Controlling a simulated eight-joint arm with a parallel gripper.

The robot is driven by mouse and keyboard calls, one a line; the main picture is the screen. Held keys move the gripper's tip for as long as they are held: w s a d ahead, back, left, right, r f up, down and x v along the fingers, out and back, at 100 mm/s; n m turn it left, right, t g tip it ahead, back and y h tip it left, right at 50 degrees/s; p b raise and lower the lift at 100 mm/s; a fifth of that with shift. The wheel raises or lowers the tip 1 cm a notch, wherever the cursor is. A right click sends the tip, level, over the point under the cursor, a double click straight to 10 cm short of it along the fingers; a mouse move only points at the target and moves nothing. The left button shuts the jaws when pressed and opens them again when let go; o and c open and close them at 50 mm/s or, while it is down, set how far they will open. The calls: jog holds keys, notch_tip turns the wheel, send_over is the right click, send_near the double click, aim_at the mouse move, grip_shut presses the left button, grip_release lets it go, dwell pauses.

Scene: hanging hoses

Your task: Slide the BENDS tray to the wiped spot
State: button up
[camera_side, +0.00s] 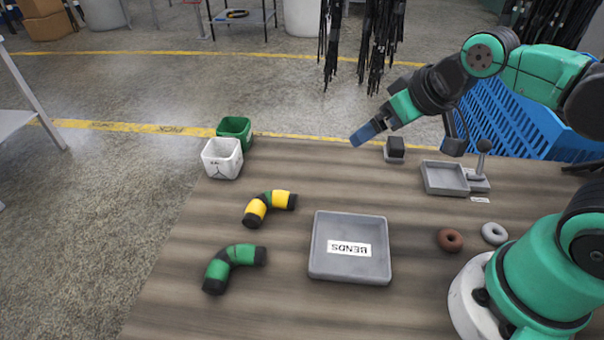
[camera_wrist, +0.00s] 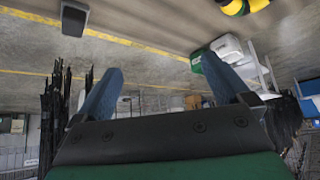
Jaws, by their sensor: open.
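The BENDS tray (camera_side: 350,248) is a grey, shallow, square tray on the wooden table, in the lower middle of the side view. Its white label reads upside down, and it looks empty. My gripper (camera_side: 362,137) is raised above the far edge of the table, well away from the tray. In the wrist view my gripper (camera_wrist: 170,88) has its two blue fingers spread apart with nothing between them. The tray does not show in the wrist view. I cannot make out a wiped spot on the table.
Left of the tray lie a yellow bend (camera_side: 270,207) and a green bend (camera_side: 234,267). White (camera_side: 222,160) and green (camera_side: 235,128) bins stand at the far left edge. A smaller grey tray (camera_side: 444,178), brown (camera_side: 449,240) and grey (camera_side: 494,233) rings lie right. Black hoses (camera_side: 375,45) hang behind.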

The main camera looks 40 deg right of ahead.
aim_at(348, 232)
dwell(0.4)
